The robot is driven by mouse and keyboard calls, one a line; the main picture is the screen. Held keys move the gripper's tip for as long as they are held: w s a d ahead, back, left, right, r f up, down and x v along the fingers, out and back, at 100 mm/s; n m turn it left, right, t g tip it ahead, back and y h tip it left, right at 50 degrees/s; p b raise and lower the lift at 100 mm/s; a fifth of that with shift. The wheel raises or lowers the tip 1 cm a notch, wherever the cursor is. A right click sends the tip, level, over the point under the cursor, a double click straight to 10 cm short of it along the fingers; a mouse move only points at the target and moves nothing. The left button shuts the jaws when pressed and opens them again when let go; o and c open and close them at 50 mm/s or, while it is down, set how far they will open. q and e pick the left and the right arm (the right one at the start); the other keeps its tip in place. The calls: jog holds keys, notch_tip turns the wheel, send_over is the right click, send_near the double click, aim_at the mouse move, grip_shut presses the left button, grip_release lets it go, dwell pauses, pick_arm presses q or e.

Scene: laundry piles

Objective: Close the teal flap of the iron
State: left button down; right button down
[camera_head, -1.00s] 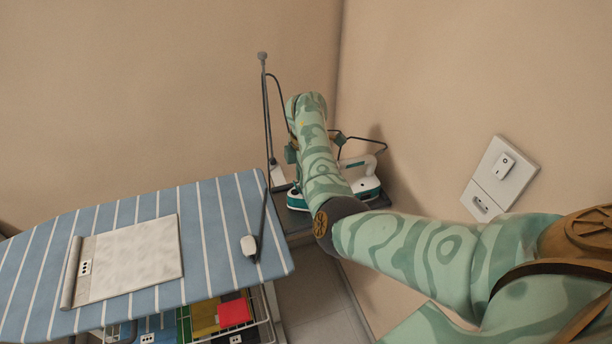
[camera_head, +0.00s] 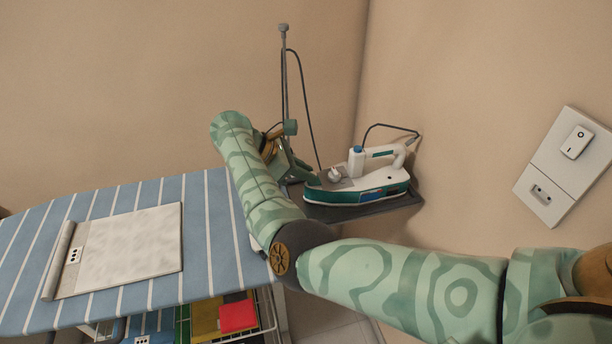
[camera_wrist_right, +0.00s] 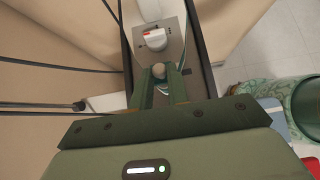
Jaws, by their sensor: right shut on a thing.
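The white and teal iron (camera_head: 395,178) rests on a dark stand at the right of the ironing board. A white upright part with a teal-blue top (camera_head: 356,150) rises from it. I cannot tell whether this is the flap or how far it is open. My right gripper (camera_head: 291,150) is left of the iron, beside a thin upright pole (camera_head: 284,75), apart from the upright part. The right gripper (camera_wrist_right: 160,78) is shut on a small pale round-ended piece (camera_wrist_right: 158,70); a white dial (camera_wrist_right: 155,40) on a grey plate lies beyond. My left gripper is out of view.
The dark stand (camera_head: 385,205) sits close to the wall corner. The blue striped ironing board (camera_head: 210,215) carries a pale rolled-edge panel (camera_head: 130,250). Coloured cloths, one red (camera_head: 238,316), lie in a wire rack below. A wall socket plate (camera_head: 545,195) is at the right.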

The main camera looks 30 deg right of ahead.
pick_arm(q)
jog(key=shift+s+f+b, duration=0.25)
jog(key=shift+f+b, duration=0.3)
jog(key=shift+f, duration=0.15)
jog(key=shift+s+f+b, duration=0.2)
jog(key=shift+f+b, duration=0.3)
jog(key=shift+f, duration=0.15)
pick_arm(e)
jog(key=shift+w+a+f+h, duration=0.1)
jog(key=shift+a+f+h, duration=0.3)
jog(key=shift+h, duration=0.5)
jog(key=shift+d, duration=0.1)
jog(key=c, duration=1.4)
grip_release()
jog(key=shift+o, duration=0.2)
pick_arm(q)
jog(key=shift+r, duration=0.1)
pick_arm(e)
jog(key=shift+r, duration=0.1)
